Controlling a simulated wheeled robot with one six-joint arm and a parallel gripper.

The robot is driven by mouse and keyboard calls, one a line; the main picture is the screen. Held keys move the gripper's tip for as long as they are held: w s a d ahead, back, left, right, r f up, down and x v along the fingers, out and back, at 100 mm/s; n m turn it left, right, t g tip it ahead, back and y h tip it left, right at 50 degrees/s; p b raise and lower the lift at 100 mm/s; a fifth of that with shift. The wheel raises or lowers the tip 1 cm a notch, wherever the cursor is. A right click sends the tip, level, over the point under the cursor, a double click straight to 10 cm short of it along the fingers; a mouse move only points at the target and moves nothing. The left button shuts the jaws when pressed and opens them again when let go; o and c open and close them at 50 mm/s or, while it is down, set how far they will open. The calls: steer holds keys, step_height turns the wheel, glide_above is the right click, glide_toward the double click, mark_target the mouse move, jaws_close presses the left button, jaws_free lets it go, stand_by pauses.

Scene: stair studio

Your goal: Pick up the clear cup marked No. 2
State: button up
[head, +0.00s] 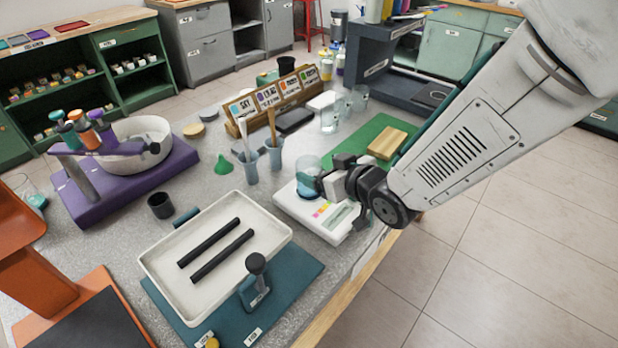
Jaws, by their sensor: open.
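A clear cup (308,171) with blue content stands upright on a white scale (301,208), right of the middle. My gripper (326,181) is open at its right side, with the fingers close against or partly around it; I cannot tell whether they touch. More clear cups stand farther back: one (330,118) in front and two smaller-looking ones (343,105) and (360,97) behind it. Another clear cup (31,196) with teal content is at the far left. No number is readable on any cup, so I cannot tell which is No. 2.
A green mat (368,136) with a wooden block (387,143) lies behind my gripper. A white tray (163,264) with two black bars is front left. Two blue-grey cups with tools (275,157) stand left of the scale. A labelled card rack (270,117) is behind.

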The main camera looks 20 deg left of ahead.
mark_target(302, 161)
steer(key=x, duration=0.7)
steer(key=shift+a+f, duration=0.15)
steer(key=shift+a, duration=0.15)
steer(key=shift+w, duration=0.1)
steer(key=c, duration=1.1)
steer(key=shift+c, duration=0.2)
